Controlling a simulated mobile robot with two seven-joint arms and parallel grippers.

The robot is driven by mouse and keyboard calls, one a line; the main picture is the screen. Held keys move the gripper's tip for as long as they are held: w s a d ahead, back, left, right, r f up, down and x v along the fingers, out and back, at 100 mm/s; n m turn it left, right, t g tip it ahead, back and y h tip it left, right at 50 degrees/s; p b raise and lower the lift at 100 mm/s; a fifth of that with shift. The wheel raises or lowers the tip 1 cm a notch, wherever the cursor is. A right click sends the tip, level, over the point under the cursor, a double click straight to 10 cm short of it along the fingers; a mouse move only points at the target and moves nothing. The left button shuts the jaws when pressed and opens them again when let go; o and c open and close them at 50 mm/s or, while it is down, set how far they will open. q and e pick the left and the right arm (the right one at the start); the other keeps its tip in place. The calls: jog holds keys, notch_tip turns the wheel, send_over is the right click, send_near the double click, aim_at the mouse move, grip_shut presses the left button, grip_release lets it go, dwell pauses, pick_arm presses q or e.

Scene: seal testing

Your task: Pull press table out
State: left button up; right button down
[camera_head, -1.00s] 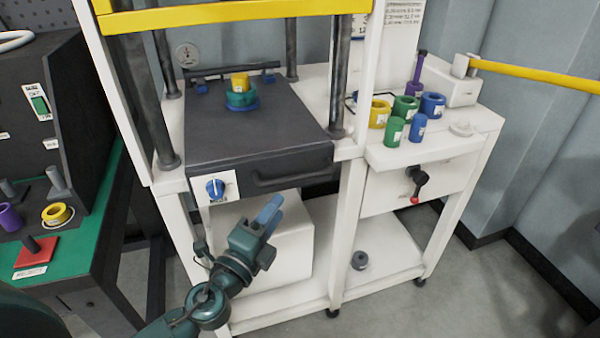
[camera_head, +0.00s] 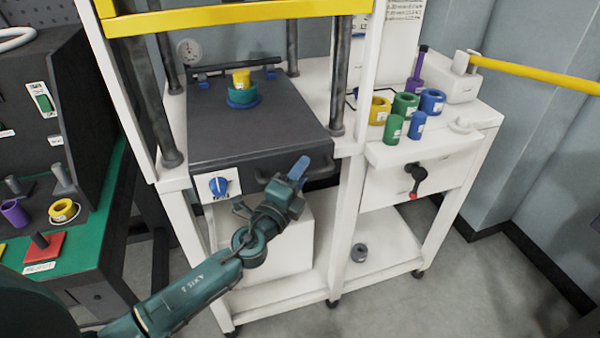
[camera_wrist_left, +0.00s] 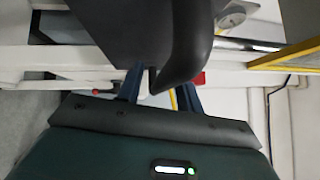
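The press table (camera_head: 290,115) is a dark grey slab between the press columns. It carries a stack with a blue base, a teal ring and a yellow ring on top. Its front handle (camera_head: 322,169) is partly hidden by my left gripper (camera_head: 298,168). In the left wrist view, the dark curved handle (camera_wrist_left: 184,48) reaches down between the two blue fingers of my left gripper (camera_wrist_left: 160,90). The fingers are apart, with a gap beside the handle, so the gripper looks open. My right gripper is not in view.
A blue knob (camera_head: 219,186) sits left of the handle. Press columns stand beside the table, under a yellow crossbar (camera_head: 215,14). Several colored rings stand on the right counter, above a drawer with a black-and-red lever (camera_head: 416,178). A green-topped bench (camera_head: 95,222) is at left.

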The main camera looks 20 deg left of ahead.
pick_arm(q)
grip_shut()
dwell(0.4)
